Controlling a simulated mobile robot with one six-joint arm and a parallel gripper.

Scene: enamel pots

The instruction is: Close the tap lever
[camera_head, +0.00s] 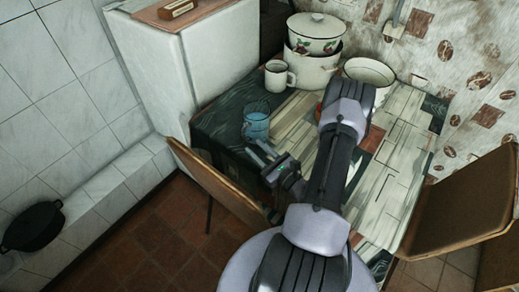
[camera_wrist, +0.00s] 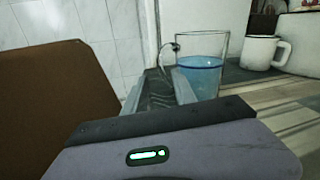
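I cannot make out a tap or its lever in either view. My gripper (camera_head: 262,148) is near the table's left edge, just in front of a glass (camera_head: 257,123) of blue liquid. In the wrist view its two fingers (camera_wrist: 160,78) are apart, with dark marbled surface showing between them and nothing held. The glass (camera_wrist: 203,68) stands upright just beyond the right finger. A small thin wire loop with a dark end (camera_wrist: 173,47) shows at the left of the glass; I cannot tell what it is.
A white mug (camera_head: 279,76), a lidded enamel pot (camera_head: 314,45) and a white bowl (camera_head: 369,72) stand at the back of the table (camera_head: 408,120). Brown chairs flank it: one left (camera_head: 215,178), one right (camera_head: 455,195). A white cabinet (camera_head: 210,50) stands behind left. A black pan (camera_head: 34,226) is far left.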

